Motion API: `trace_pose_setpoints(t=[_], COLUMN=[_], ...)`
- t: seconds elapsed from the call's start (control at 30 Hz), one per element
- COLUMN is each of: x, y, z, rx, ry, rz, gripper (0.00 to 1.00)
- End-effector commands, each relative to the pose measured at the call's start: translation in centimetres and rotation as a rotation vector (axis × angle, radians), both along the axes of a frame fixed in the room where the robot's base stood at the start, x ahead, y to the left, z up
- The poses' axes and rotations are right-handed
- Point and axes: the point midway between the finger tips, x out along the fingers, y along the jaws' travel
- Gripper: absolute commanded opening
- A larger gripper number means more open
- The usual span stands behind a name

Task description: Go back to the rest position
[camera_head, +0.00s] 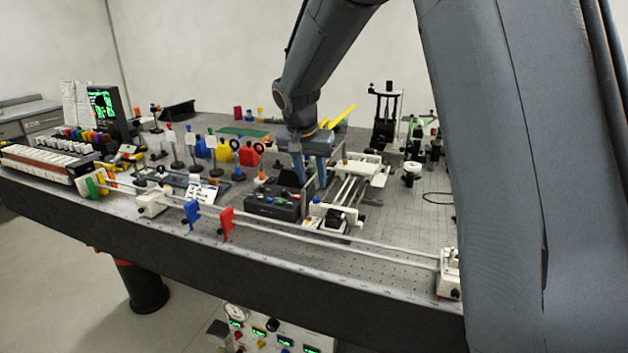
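My gripper (311,172) points down over the middle of the optical bench (390,232), at the end of my grey arm. Its two bluish fingers show with a gap between them, and I see nothing held in that gap. The fingertips are just behind and above a black control box (273,203) with coloured buttons. A white rail stage (350,185) stands close on the right of the fingers. I cannot tell whether the fingertips touch anything.
A long rail carries a blue holder (192,215) and a red holder (227,224) along the front edge. Several posts and coloured blocks crowd the left, near a green-lit screen (103,103). A black stand (385,115) rises at the back right. Bare bench shows right of the stage.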

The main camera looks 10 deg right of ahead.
Motion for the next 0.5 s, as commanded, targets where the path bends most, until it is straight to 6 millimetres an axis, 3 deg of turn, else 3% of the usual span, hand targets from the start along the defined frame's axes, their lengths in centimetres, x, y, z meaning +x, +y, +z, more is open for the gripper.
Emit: trace_pose_setpoints(t=[0.47, 0.5], x=[-0.26, -0.98], y=[0.13, -0.05], z=[0.63, 0.38], rx=[-0.001, 0.001], ry=[0.0, 0.011], rz=[0.0, 0.011], gripper=[0.35, 0.35])
